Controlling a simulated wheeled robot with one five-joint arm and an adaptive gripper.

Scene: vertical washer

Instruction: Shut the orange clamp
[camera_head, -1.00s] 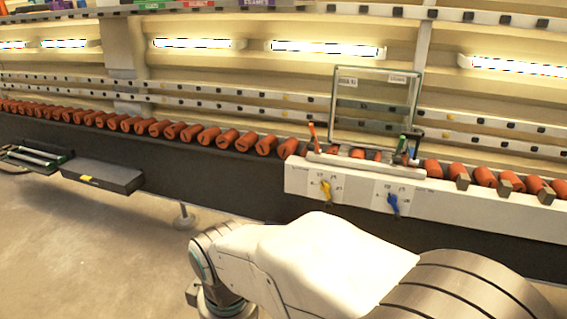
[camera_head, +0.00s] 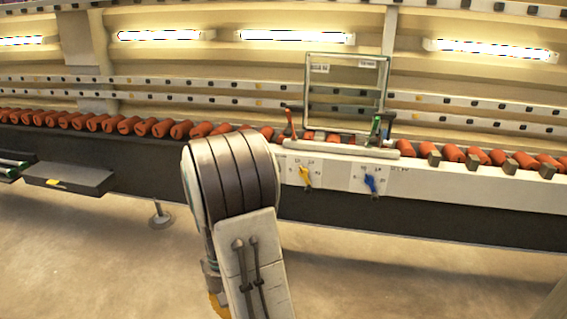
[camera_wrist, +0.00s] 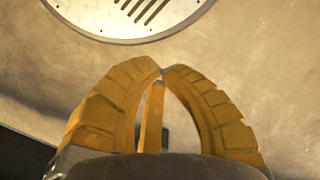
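The orange clamp (camera_head: 289,121) shows in the head view as a thin orange lever at the left end of the white fixture, below the left edge of a clear framed panel. The lever stands nearly upright, leaning slightly left. A green-tipped clamp (camera_head: 376,126) stands at the fixture's right end. My gripper (camera_wrist: 162,72) has yellow fingers whose tips meet in the wrist view, with nothing seen between them. Only a yellow bit of it (camera_head: 218,304) shows low in the head view, well below and left of the orange clamp. The clamp is not in the wrist view.
The clear panel (camera_head: 345,90) stands upright behind the fixture. A yellow knob (camera_head: 305,177) and blue knob (camera_head: 371,184) stick out of its front face. Orange rollers (camera_head: 155,128) line the conveyor. A dark box (camera_head: 68,178) juts out at left. The floor in front is clear.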

